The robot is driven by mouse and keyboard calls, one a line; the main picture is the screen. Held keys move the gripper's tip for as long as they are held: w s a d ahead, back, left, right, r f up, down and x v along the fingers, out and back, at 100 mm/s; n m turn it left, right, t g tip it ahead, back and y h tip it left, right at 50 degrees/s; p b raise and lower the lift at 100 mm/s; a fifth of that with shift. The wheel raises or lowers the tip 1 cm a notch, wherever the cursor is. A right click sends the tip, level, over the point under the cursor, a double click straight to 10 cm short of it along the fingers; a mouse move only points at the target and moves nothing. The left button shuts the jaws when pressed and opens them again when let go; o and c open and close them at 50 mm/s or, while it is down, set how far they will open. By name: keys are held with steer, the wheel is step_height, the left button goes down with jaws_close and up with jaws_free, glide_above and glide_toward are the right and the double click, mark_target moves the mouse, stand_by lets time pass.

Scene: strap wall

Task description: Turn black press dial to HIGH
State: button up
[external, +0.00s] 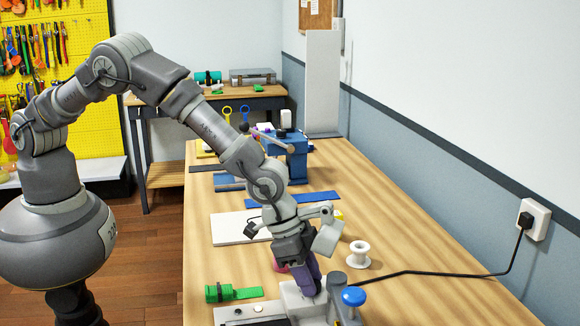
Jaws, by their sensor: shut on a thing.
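The grey press (341,307) stands at the near edge of the workbench, partly cut off by the picture's bottom. It has a blue round knob (353,296) on its right side. My gripper (309,287), with dark purple fingers, points down onto the top of the press, left of the blue knob. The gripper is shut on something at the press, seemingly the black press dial. The dial itself, its markings and its setting are hidden behind the fingers.
The bench's right side is mostly clear.

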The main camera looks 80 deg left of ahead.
steer(key=n, duration=0.1)
steer(key=n+y, duration=0.1)
steer(key=n, duration=0.1)
steer(key=n+p, duration=0.1)
steer(key=n, duration=0.1)
steer(key=shift+d+t+y, duration=0.25)
steer(key=shift+t+y, duration=0.15)
stand_by(0.3)
steer(key=o, duration=1)
steer(key=shift+o, duration=0.2)
steer(key=shift+s, duration=0.1)
steer(key=p+v, duration=0.2)
steer(key=v, duration=0.5)
steer(key=shift+r, duration=0.4)
steer(key=shift+s, duration=0.1)
